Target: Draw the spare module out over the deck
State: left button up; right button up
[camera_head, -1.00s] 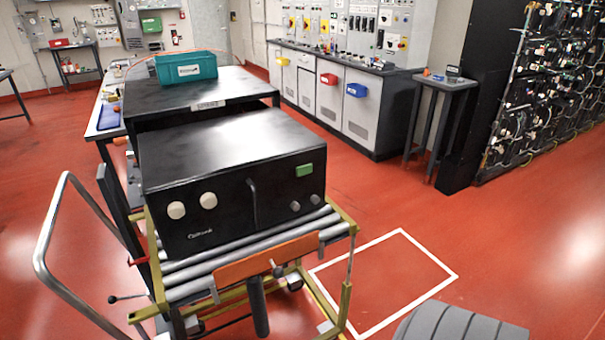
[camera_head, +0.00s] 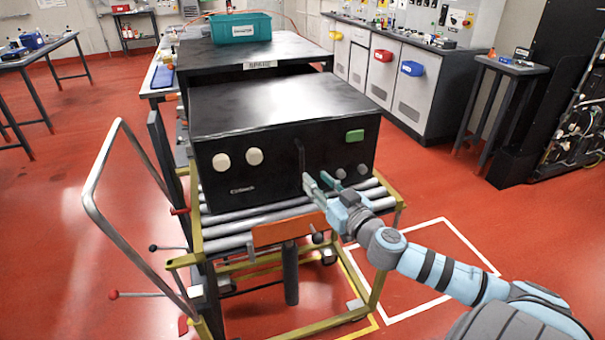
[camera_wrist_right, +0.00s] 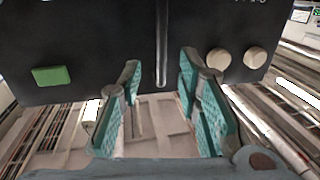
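The spare module is a black box (camera_head: 284,108) with two cream knobs, a green patch and a dark upright handle (camera_head: 301,155) on its front. It is over the rear part of the trolley's roller deck (camera_head: 225,241), with the front rollers bare. How far its back reaches is unclear. My right gripper (camera_head: 314,188) is at the module's front, by the lower end of the handle. In the right wrist view my gripper (camera_wrist_right: 160,75) is open, its teal fingers on either side of the handle (camera_wrist_right: 162,45), with gaps showing. My left gripper is not in view.
A black stand (camera_head: 262,61) labelled "SPARE" is behind the module and carries a teal bin (camera_head: 240,27). The trolley's orange plate (camera_head: 283,231) is at the deck's front, its push handle (camera_head: 88,205) at left. A white floor outline (camera_head: 470,241) lies to the right.

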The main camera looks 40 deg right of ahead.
aim_at(303, 168)
jog(key=w, duration=0.5)
jog(key=w+d+p, duration=0.1)
jog(key=w, duration=0.2)
grip_shut()
